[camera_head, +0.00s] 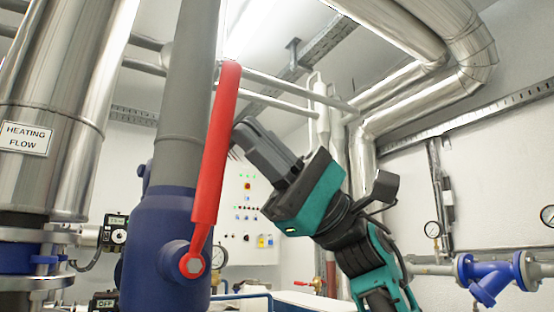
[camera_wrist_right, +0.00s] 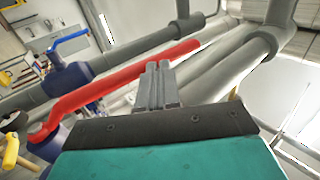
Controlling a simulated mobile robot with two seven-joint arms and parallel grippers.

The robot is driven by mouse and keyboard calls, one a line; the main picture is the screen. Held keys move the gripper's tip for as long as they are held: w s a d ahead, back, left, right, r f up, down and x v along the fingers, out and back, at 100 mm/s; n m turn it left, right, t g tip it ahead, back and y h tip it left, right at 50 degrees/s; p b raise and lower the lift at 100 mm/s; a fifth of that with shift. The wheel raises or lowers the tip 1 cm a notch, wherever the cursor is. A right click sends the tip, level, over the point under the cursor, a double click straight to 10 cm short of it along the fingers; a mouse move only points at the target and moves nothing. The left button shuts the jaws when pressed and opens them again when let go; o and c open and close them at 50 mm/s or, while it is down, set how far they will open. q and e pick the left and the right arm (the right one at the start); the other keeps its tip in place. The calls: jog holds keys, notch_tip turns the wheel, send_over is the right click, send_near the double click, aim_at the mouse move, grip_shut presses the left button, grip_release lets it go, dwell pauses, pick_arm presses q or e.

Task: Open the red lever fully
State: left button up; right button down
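The red lever (camera_head: 215,145) stands nearly upright in the head view, tilted slightly right at its top. Its lower end is bolted to a blue valve body (camera_head: 160,240) on a grey vertical pipe. My right gripper (camera_head: 240,142) is just right of the lever's upper half, its tips close to it and partly hidden. In the right wrist view the two grey fingers (camera_wrist_right: 157,80) lie close together with nothing visible between them. The red lever (camera_wrist_right: 110,85) passes beyond the fingertips there. I cannot tell whether they touch. My left gripper is not in view.
A large metal cylinder labelled "HEATING FLOW" (camera_head: 50,110) stands at the left. Shiny insulated pipes (camera_head: 440,85) run overhead at the right. A blue valve (camera_head: 490,272) sits at the lower right. A control panel (camera_head: 248,215) is on the back wall.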

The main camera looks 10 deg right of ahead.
jog(key=shift+x, duration=0.8)
jog(key=shift+s+a+f, duration=0.1)
jog(key=shift+s+f, duration=0.05)
jog(key=shift+s, duration=0.05)
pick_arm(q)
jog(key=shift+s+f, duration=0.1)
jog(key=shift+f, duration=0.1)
